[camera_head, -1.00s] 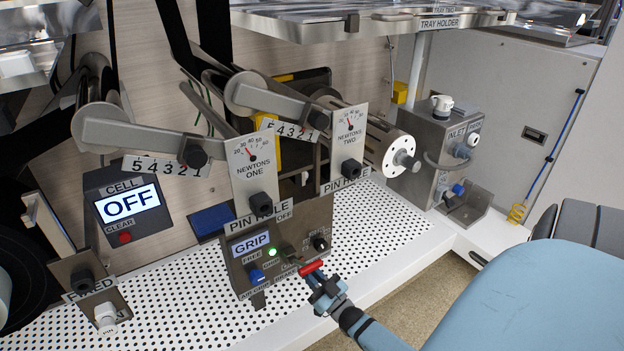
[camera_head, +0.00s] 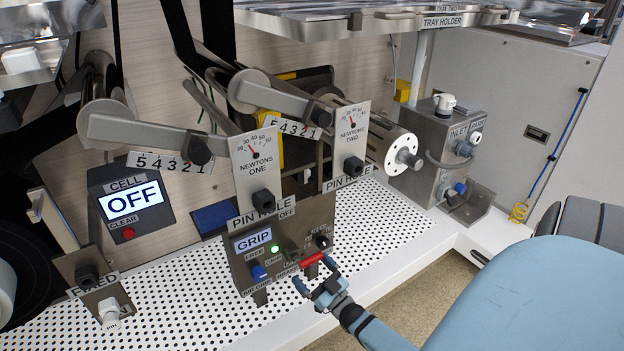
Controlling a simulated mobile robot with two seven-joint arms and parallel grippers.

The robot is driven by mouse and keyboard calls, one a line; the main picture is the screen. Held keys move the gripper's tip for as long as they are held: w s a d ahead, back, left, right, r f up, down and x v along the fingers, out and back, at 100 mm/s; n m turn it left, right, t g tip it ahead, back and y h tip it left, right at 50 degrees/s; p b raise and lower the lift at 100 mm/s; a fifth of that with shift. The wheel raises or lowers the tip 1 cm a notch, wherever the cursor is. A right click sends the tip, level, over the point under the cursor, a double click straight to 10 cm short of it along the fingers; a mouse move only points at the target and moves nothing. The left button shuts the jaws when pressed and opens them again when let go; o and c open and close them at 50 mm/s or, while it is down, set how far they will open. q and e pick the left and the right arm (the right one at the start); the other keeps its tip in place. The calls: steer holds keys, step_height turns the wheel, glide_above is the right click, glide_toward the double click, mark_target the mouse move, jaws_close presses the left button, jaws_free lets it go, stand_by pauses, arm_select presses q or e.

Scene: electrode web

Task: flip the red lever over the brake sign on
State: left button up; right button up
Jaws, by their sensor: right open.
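The red lever (camera_head: 313,260) sticks out from the front of the grey control box (camera_head: 243,268) below the GRIP display (camera_head: 253,241). It slants slightly up toward the right. My right gripper (camera_head: 316,276) is open just in front of and below the lever, with its fingers spread. One finger is near the lever's right end; I cannot tell whether it touches. The brake sign is too small and partly covered to read for sure. My left gripper is not in view.
A blue knob (camera_head: 258,272) and a green lamp (camera_head: 275,248) sit left of the lever, and a black knob (camera_head: 321,241) sits above it. Two newton dials with pin holes hang above the box. The white perforated deck (camera_head: 375,225) is clear to the right.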

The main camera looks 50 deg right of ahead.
steer(key=shift+s, duration=0.1)
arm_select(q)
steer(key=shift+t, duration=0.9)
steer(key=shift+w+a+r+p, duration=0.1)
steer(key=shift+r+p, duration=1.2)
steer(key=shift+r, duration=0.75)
arm_select(e)
steer(key=v, duration=1.3)
steer(key=shift+s+f, duration=0.15)
steer(key=shift+s, duration=0.15)
